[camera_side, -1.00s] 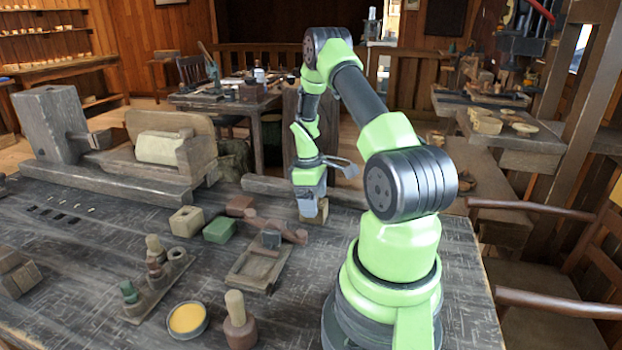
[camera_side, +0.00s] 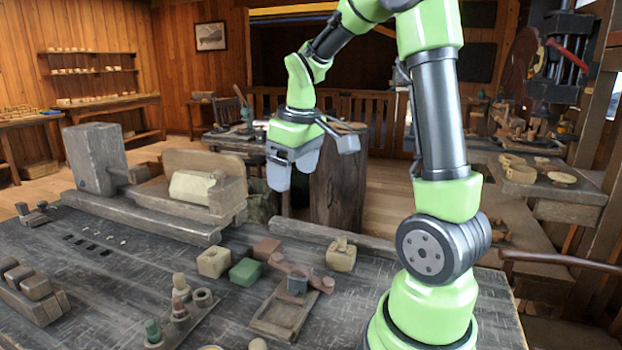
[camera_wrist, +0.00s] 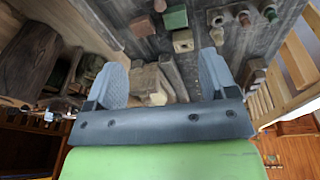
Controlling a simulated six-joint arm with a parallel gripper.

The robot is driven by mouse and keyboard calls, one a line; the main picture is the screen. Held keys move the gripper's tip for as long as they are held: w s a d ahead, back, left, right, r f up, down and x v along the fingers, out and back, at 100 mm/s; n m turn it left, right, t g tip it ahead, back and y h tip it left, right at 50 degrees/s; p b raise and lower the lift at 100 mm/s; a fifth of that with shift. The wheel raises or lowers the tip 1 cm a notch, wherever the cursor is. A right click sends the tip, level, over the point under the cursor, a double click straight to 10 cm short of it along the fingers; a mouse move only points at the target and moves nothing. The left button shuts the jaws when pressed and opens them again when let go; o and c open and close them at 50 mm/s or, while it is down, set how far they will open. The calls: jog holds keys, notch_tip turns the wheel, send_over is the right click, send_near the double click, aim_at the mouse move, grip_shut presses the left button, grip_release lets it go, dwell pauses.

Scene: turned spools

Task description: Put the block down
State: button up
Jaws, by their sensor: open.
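The tan wooden block (camera_side: 341,258) stands on the dark bench top, near the beam at the bench's far edge. A small raised part shows on its top. My gripper (camera_side: 291,173) is open and empty, well above the bench and to the left of the block. In the wrist view the two grey fingers of my gripper (camera_wrist: 164,66) are spread apart, with nothing held between them.
A red block (camera_side: 267,248), a green block (camera_side: 245,271) and a pale block with a hole (camera_side: 213,262) stand left of the tan block. A wooden lathe (camera_side: 95,160) stands farther left. A spool rack (camera_side: 184,325) and a shallow wooden tray (camera_side: 282,318) are nearer.

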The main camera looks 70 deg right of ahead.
jog(key=s+a+r+m+t+y, duration=0.1)
jog(key=s+a+r+t, duration=0.1)
jog(key=a, duration=0.6)
jog(key=s+a+r+m+t+y, duration=0.1)
jog(key=s+a+r+t+y, duration=0.1)
jog(key=s+a, duration=0.5)
jog(key=shift+s+a+r+t, duration=0.3)
jog(key=shift+a+r+t, duration=0.3)
jog(key=shift+a+r, duration=0.4)
